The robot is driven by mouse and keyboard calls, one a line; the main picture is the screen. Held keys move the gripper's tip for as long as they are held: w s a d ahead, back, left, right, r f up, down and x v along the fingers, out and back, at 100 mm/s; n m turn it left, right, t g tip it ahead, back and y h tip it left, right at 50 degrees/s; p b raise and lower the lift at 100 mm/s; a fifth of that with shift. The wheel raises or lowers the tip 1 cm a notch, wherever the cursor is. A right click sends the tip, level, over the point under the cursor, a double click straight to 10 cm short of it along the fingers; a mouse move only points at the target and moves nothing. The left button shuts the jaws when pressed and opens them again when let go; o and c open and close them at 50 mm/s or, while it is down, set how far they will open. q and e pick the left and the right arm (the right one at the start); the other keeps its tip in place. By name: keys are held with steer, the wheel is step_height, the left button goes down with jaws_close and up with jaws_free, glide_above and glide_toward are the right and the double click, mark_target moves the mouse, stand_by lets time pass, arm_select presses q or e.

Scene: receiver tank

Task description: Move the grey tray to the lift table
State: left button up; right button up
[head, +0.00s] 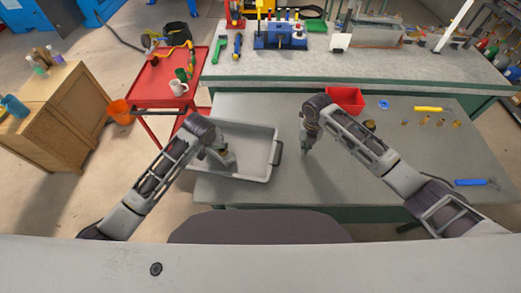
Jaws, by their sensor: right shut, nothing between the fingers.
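The grey tray (258,133) lies on the left part of the near grey-topped table (330,185), close to the table's left edge. It has a dark handle on its right end; its left end is partly hidden by my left arm. My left gripper (227,161) is over the tray's inside; I cannot tell whether it touches the tray or whether its fingers are open. My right gripper (305,152) is shut and empty, pointing down just right of the tray's handle, apart from it. I cannot tell which surface is the lift table.
A red bin (345,99), a blue tool (471,182) and a yellow tool (428,109) are on the near table. A red cart (160,85) stands left, beside a wooden cabinet (65,110). A bench (300,67) with tools runs behind. The near table's front middle is clear.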

arm_select(q)
steer(key=o, duration=0.9)
steer(key=shift+s+a+f+g, duration=0.15)
steer(key=shift+s+a+f, duration=0.1)
steer(key=shift+f, duration=0.25)
steer(key=shift+s+a+f+g, duration=0.15)
steer(key=shift+s+f, duration=0.05)
steer(key=shift+f, duration=0.3)
arm_select(e)
steer(key=o, duration=0.9)
steer(key=shift+w+a, duration=0.1)
steer(key=shift+a, duration=0.2)
arm_select(q)
steer(key=shift+d+r, duration=0.1)
steer(key=shift+d, duration=0.1)
arm_select(e)
steer(key=o, duration=0.5)
steer(key=shift+d+f, duration=0.1)
steer(key=shift+d, duration=0.05)
arm_select(q)
steer(key=shift+w+r, duration=0.1)
steer(key=shift+w+r, duration=0.15)
steer(key=shift+r, duration=0.1)
